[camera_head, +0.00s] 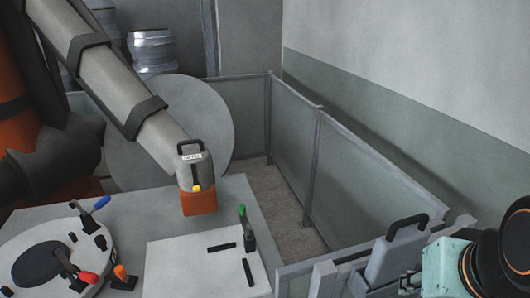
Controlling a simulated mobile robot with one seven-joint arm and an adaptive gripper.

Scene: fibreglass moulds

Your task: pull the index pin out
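A round pale turntable (20,240) with a dark oval centre (40,262) is at the lower left, partly cut off by the frame. A short orange knob on a dark base (120,273) stands beside its right edge; it looks like the index pin, but I cannot be sure. A red-handled clamp (85,275) and a blue-handled clamp (95,206) sit on the turntable. A teal and black arm part (480,260), likely mine, shows at the right edge, far from the knob. My gripper's fingers are not visible.
A white plate (190,270) holds a green-handled clamp (244,225) and two black bars. A thick grey boom with an orange end (198,202) hangs over the table's back. Fence panels (365,190) stand behind and right. A grey box with a handle (395,255) is near the arm.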

